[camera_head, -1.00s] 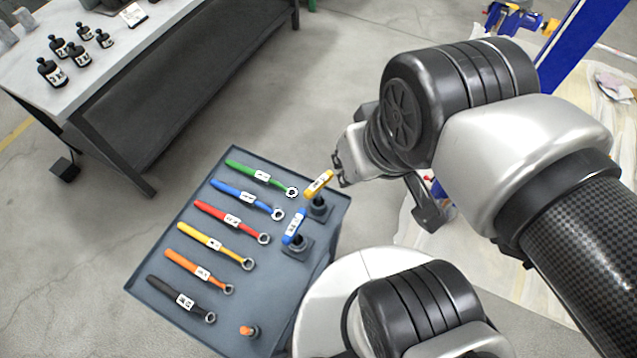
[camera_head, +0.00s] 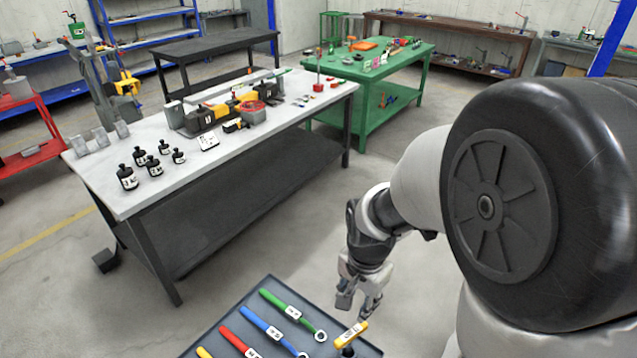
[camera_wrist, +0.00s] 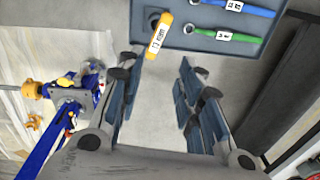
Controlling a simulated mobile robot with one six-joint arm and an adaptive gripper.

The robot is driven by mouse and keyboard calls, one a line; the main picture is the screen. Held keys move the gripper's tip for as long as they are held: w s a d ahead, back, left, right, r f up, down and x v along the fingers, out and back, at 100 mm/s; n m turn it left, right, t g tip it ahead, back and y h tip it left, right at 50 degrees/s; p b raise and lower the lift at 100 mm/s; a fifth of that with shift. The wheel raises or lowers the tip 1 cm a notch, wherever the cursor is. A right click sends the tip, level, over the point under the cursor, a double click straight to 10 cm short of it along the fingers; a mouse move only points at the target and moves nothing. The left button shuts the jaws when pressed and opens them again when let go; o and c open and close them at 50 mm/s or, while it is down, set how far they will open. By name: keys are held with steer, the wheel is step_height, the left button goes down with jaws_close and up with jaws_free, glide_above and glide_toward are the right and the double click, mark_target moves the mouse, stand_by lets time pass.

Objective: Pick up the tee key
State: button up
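A yellow tee key with a white label on its handle (camera_head: 351,333) stands at the edge of the dark tool tray (camera_head: 228,318), at the bottom of the head view. In the wrist view its yellow handle (camera_wrist: 158,38) lies at the top, beyond my fingertips, with a dark base behind it. My gripper (camera_head: 358,298) is above and just behind the tray, with its fingers pointing down. In the wrist view my gripper (camera_wrist: 157,75) is open, with bare floor showing between the fingers. The key's lower part is mostly hidden.
Green (camera_head: 288,308), blue (camera_head: 268,328) and red (camera_head: 238,342) wrenches lie on the tray beside the key. A white-topped workbench (camera_head: 110,190) with black weights stands to the left. A blue and yellow device (camera_wrist: 65,105) shows left in the wrist view. Floor behind the tray is clear.

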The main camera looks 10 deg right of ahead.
steer(key=m, duration=0.2)
glide_toward(350, 333)
steer(key=shift+g, duration=0.4)
steer(key=f+b, duration=0.1)
steer(key=f, duration=0.2)
steer(key=f+b, duration=0.1)
steer(key=f, duration=0.3)
steer(key=f+b, duration=0.1)
steer(key=f, duration=0.2)
steer(key=shift+w+f+b, duration=0.2)
steer(key=shift+w+b, duration=0.1)
steer(key=shift+d+f+b, duration=0.2)
steer(key=shift+f+b, duration=0.95)
steer(key=shift+f, duration=1.8)
steer(key=shift+r, duration=0.1)
jaws_close()
